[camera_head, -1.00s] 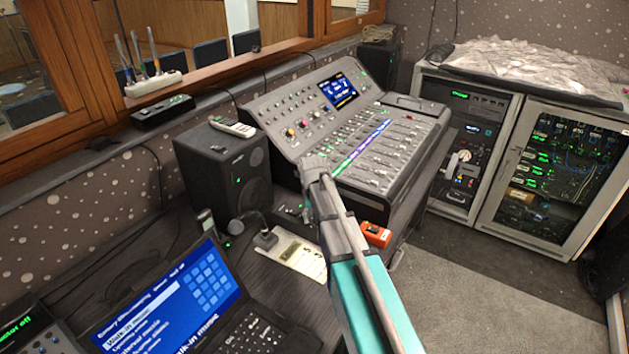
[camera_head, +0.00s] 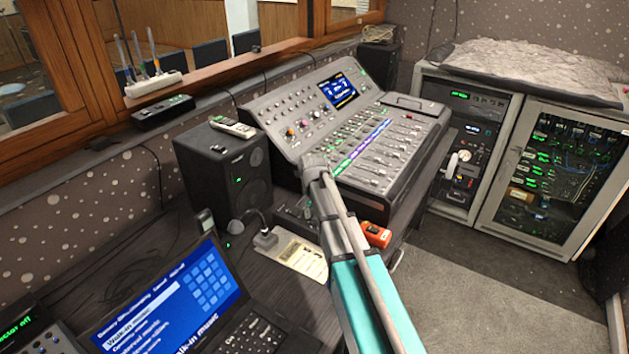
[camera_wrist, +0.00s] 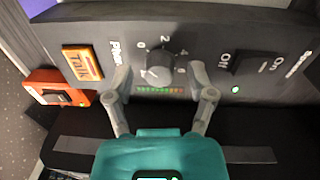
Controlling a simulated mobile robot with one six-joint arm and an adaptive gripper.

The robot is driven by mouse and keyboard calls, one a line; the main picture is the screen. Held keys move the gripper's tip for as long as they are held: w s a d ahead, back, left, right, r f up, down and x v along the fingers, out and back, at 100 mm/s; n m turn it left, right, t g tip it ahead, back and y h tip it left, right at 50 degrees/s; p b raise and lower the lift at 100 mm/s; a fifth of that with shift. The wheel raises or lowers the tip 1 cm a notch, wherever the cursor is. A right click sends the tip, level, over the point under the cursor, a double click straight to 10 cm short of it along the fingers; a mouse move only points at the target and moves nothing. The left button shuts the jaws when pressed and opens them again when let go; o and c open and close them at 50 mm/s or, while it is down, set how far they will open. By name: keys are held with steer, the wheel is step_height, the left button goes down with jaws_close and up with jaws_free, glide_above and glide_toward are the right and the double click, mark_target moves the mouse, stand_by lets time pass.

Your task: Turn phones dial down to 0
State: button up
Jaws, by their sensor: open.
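The phones dial (camera_wrist: 160,67) is a dark round knob on a dark panel in the wrist view. Printed numbers including 0, 2 and 4 stand around its upper side, and a pale mark shows at its lower left. Its exact setting is hard to read. My gripper (camera_wrist: 160,78) is open, with one finger on each side of the dial. The left finger partly covers the panel lettering; I cannot tell whether either finger touches the knob. In the head view my arm reaches the near left corner of the mixing console (camera_head: 268,125), and the dial is hidden.
Left of the dial are an orange Talk button (camera_wrist: 82,65) and an orange box (camera_wrist: 55,88). An On/Off switch (camera_wrist: 254,63) with a green light lies to the right. A black speaker (camera_head: 222,170) and a laptop (camera_head: 170,300) stand left of my arm.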

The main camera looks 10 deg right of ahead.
steer(key=m, duration=0.5)
steer(key=shift+r+m+p, duration=0.3)
step_height(320, 180, up, 13)
steer(key=p, duration=1.3)
steer(key=shift+w+a, duration=0.15)
steer(key=shift+w, duration=0.25)
steer(key=shift+r, duration=0.1)
steer(key=s+n, duration=1.4)
steer(key=s, duration=0.6)
steer(key=shift+s, duration=0.1)
